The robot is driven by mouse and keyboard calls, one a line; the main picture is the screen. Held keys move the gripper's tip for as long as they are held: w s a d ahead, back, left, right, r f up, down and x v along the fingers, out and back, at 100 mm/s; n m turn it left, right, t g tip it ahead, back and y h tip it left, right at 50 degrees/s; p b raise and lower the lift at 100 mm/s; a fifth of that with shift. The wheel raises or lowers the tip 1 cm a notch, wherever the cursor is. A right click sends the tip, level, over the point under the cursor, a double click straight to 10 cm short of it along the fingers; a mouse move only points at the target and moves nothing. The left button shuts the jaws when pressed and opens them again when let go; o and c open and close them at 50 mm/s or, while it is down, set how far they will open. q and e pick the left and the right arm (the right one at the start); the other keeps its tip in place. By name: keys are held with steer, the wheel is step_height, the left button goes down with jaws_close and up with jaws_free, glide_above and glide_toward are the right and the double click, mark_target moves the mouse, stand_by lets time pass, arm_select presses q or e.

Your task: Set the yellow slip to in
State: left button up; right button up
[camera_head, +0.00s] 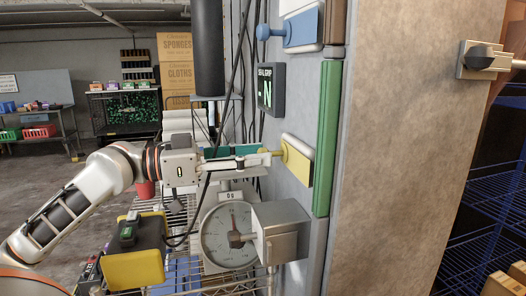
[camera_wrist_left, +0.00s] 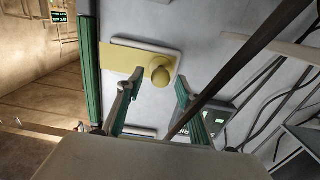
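The yellow slip (camera_head: 298,165) is a flat yellow plate with a round knob, set on a pale backing on the grey wall panel. In the left wrist view the yellow plate (camera_wrist_left: 118,57) shows with its knob (camera_wrist_left: 161,76) toward the right end. My left gripper (camera_head: 264,156) reaches in from the left at knob height. In the wrist view its fingers (camera_wrist_left: 158,90) are spread apart, with the knob between or just beyond their tips; contact cannot be told. A small dark display (camera_head: 270,90) above has green letters, only partly legible. My right gripper is not in view.
A blue slip (camera_head: 301,30) with a knob sits higher on the panel. A green vertical strip (camera_head: 327,138) runs right of the yellow slip. Below are a dial scale (camera_head: 222,238) and a metal box (camera_head: 281,232). Dark cables hang behind the gripper.

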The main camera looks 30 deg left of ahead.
arm_select(q)
steer(key=shift+x, duration=1.1)
jaws_close()
